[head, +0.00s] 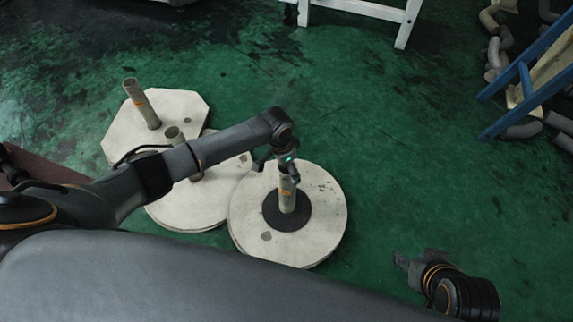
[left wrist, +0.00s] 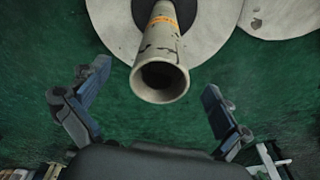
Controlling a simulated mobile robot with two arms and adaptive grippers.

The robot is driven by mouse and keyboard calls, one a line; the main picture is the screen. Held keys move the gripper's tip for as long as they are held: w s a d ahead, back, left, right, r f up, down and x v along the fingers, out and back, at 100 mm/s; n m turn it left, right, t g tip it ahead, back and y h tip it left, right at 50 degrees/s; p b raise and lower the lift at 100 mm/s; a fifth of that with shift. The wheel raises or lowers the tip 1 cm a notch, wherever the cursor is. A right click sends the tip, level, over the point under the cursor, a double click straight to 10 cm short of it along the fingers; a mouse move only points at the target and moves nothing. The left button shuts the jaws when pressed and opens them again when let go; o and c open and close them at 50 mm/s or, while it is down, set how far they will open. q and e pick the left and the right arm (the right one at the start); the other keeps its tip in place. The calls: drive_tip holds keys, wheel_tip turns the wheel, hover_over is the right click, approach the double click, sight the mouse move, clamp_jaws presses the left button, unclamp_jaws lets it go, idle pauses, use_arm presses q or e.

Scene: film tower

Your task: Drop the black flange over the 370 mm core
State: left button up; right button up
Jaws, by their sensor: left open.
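The black flange (head: 273,217) lies flat around the foot of a grey-beige core (head: 287,197) on the front right round pale base. The core stands upright through it; an orange label shows, but its length cannot be read. In the left wrist view the core's hollow end (left wrist: 160,82) faces the camera, with part of the dark flange (left wrist: 198,12) behind it. My left gripper (head: 287,172) is at the core's top, fingers apart on either side of it. My right gripper (head: 403,262) is low at the lower right, away from the core; its jaws are unclear.
Two more cores stand on pale bases: one (head: 140,103) on an angular base at the back left, one (head: 173,134) partly behind my left arm. A blue ladder-like frame (head: 528,90) and pipes (head: 493,50) lie at the right. Green floor between is clear.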

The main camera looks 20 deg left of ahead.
use_arm(q)
wheel_tip(320, 180, up, 12)
drive_tip(key=s+a, duration=0.1)
idle(0.5)
